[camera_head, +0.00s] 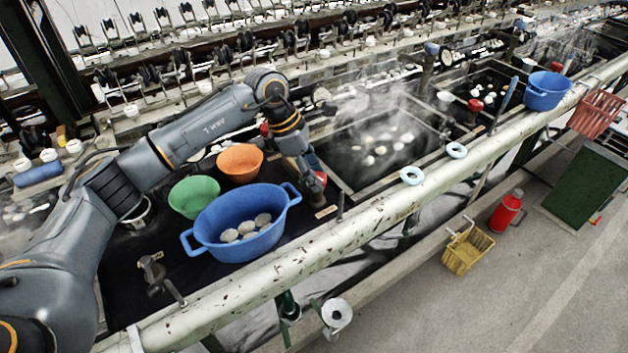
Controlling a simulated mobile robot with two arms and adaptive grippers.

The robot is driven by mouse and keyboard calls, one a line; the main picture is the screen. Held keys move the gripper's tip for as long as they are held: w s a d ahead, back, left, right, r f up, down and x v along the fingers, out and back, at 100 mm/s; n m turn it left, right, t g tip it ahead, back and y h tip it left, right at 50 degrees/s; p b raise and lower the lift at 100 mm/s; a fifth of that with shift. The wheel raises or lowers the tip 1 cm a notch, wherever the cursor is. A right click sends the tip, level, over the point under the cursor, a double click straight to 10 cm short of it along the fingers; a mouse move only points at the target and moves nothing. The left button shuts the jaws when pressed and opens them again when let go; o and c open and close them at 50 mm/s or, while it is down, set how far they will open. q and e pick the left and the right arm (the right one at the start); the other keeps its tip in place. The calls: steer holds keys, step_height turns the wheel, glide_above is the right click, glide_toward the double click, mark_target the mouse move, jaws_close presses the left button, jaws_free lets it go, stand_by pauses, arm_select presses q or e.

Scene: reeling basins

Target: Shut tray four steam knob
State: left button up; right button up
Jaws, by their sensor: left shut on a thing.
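My left gripper (314,184) reaches down from my left arm to the counter edge, just right of the blue tub. It is shut on a red knob (319,178), which it mostly covers. A small label plate (326,211) lies just below; I cannot read it. Right of the knob is a steaming basin (348,187) with pale cocoons in the water. Another red knob (475,105) stands by the basin farther right. My right gripper is not in view.
A blue tub (207,254) of cocoons, a green bowl (193,197) and an orange bowl (240,163) crowd the left side of the gripper. A pale pipe (375,222) runs along the front. A yellow basket (467,250) and red canister (506,212) stand on the floor.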

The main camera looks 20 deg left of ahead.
arm_select(q)
steer(key=shift+w+m+g+b, duration=0.1)
steer(key=shift+m+g+b, duration=0.2)
steer(key=shift+m+b, duration=0.45)
steer(key=shift+m, duration=0.25)
steer(key=o, duration=1.2)
steer(key=shift+c, duration=0.2)
steer(key=shift+r, duration=0.1)
steer(key=v, duration=1.2)
